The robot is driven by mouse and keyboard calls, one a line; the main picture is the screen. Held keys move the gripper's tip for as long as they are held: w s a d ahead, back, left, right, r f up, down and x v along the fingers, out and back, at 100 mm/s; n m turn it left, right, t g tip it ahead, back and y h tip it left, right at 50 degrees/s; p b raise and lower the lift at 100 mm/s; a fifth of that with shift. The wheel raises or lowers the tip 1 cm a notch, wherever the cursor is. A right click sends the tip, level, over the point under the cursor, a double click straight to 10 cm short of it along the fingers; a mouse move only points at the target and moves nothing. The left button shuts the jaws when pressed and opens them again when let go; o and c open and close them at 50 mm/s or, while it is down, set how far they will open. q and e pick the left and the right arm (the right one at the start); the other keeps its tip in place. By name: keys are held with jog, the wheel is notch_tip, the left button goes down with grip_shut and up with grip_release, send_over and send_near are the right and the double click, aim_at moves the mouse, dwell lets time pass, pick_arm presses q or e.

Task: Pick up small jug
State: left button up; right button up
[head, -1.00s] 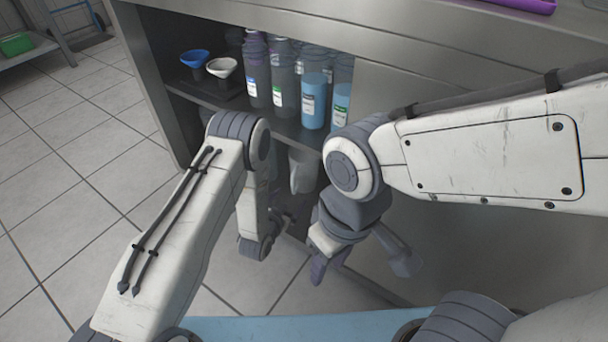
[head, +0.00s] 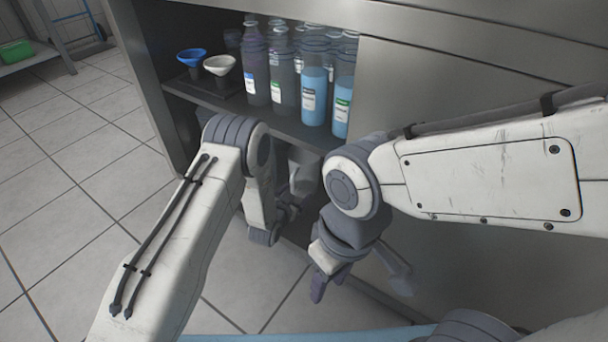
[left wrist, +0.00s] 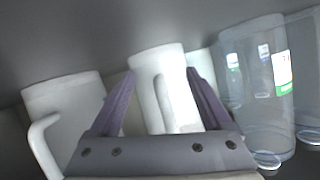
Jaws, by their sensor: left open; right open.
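In the left wrist view a small white jug (left wrist: 160,85) with a handle facing the camera stands between the two spread purple fingers of my left gripper (left wrist: 163,95). Whether the fingers touch it cannot be told. A wider white jug (left wrist: 65,115), its handle at the left, stands to the left of the fingers. In the head view my left gripper (head: 290,208) is at the low compartment, partly hidden by its arm, with a white jug (head: 304,180) behind it. My right gripper (head: 358,280) is open and empty, hanging in front of the cabinet.
Clear measuring vessels (left wrist: 255,85) stand close on the right in the left wrist view. Above, the shelf (head: 235,105) holds several bottles (head: 313,90), a blue funnel (head: 192,56) and a white funnel (head: 219,66). The tiled floor (head: 70,190) at left is clear.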

pick_arm(q)
grip_shut()
jog(key=shift+f, duration=0.1)
jog(key=shift+s, duration=0.1)
